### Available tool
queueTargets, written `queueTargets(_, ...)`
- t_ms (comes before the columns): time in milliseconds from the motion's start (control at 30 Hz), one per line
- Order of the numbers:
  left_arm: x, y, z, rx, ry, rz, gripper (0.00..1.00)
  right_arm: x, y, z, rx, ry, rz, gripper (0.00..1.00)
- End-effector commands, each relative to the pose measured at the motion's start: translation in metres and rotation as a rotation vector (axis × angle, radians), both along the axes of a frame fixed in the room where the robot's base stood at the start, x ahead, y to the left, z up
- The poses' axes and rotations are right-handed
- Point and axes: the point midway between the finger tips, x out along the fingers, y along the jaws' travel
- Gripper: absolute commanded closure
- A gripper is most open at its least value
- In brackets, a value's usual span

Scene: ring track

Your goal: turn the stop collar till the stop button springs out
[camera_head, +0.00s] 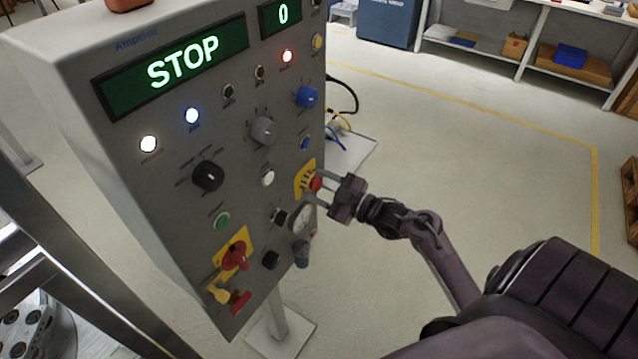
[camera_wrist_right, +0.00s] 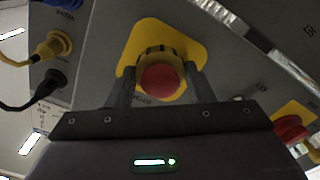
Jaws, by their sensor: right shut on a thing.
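The red stop button (camera_head: 316,184) sits on a yellow plate (camera_head: 303,178) at the right edge of the grey control panel. In the right wrist view the red button (camera_wrist_right: 160,80) shows face on, with the stop collar (camera_wrist_right: 153,57) as a ribbed ring around it. My right gripper (camera_head: 320,188) is at the button, its two fingers on either side. In the wrist view the fingers (camera_wrist_right: 158,84) are shut on the collar. Whether the button is in or out is hard to tell. My left gripper is not in view.
The panel display (camera_head: 180,62) reads STOP, and a smaller display (camera_head: 281,16) reads 0. A red rotary switch (camera_head: 235,256) on a yellow plate is low on the panel. Open floor lies to the right.

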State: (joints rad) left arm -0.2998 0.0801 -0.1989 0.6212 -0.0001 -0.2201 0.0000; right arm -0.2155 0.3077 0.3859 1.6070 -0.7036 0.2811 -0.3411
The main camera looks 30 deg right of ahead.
Motion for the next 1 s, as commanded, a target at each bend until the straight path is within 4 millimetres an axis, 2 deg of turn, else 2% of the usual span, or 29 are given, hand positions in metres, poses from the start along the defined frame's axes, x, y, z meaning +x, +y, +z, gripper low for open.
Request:
queueTargets(600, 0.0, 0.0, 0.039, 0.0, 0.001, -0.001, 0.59, 0.0, 0.001, 0.002, 0.468, 0.195, 0.0, 0.75)
queueTargets(1000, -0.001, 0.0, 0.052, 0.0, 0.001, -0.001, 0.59, 0.0, 0.001, 0.001, 0.66, 0.273, 0.002, 0.75)
